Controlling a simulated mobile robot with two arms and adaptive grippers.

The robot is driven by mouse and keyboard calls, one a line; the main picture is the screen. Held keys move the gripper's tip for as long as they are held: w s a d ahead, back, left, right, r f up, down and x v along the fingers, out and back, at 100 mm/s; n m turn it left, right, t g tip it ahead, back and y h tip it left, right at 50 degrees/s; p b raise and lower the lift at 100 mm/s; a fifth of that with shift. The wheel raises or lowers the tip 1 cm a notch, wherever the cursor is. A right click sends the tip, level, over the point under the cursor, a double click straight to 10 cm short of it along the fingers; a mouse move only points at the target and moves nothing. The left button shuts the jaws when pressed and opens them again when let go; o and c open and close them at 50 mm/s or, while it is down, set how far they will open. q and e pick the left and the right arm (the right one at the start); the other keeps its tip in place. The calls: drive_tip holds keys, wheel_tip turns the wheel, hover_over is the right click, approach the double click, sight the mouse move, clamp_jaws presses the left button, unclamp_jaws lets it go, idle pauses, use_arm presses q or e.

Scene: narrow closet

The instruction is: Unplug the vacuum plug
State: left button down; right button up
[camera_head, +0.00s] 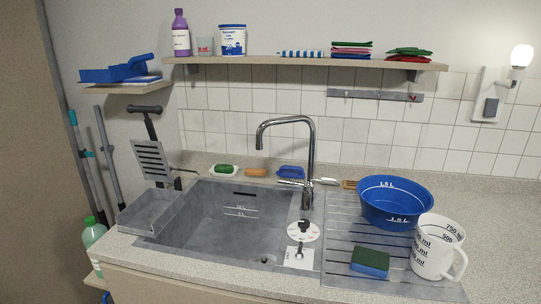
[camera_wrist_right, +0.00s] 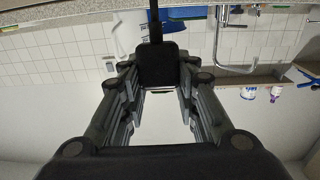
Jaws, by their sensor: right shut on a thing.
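In the right wrist view, my right gripper (camera_wrist_right: 158,85) is shut on a black, block-shaped plug (camera_wrist_right: 158,65). A dark cord (camera_wrist_right: 154,18) runs from the plug to the top edge of that picture. My fingers stand on both sides of the plug. No gripper shows in the head view.
The counter holds a sink (camera_head: 230,215), tall tap (camera_head: 310,150), blue bowl (camera_head: 394,205), white measuring jug (camera_head: 437,250) and green-blue sponge (camera_head: 370,262). A shelf (camera_head: 300,62) with containers and cloths runs along the wall. The lit lamp (camera_head: 520,58) juts out at the right.

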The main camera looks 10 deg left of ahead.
drive_tip(key=o, duration=1.2)
drive_tip(key=shift+s, duration=3.8)
